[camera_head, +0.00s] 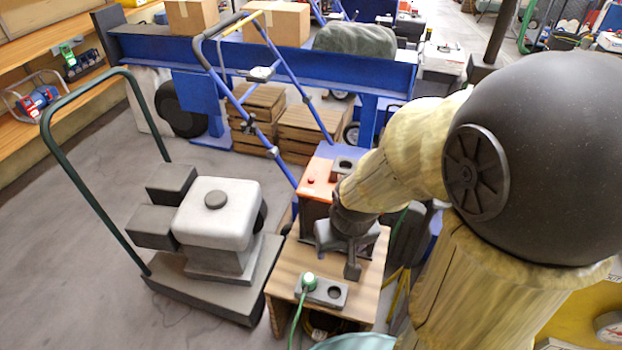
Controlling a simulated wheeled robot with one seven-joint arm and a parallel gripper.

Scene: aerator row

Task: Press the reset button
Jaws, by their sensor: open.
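A small red round button (311,181) sits on the top of an orange housing (322,192) behind the wooden stand. I cannot read a label on it, so I cannot tell if it is the reset button. My gripper (340,258) points down over the stand's top, in front of the orange housing and to the right of and below the red button in the picture. Its jaws are open and I see nothing between them. My arm and gripper hide the right part of the housing.
The wooden stand (286,282) carries a grey socket block (327,299) with a green-corded plug (309,281) in its left hole. A trolley (215,292) with a grey engine (219,210) stands left. Blue handlebars (284,158) rise behind. Grey floor (90,230) is free at far left.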

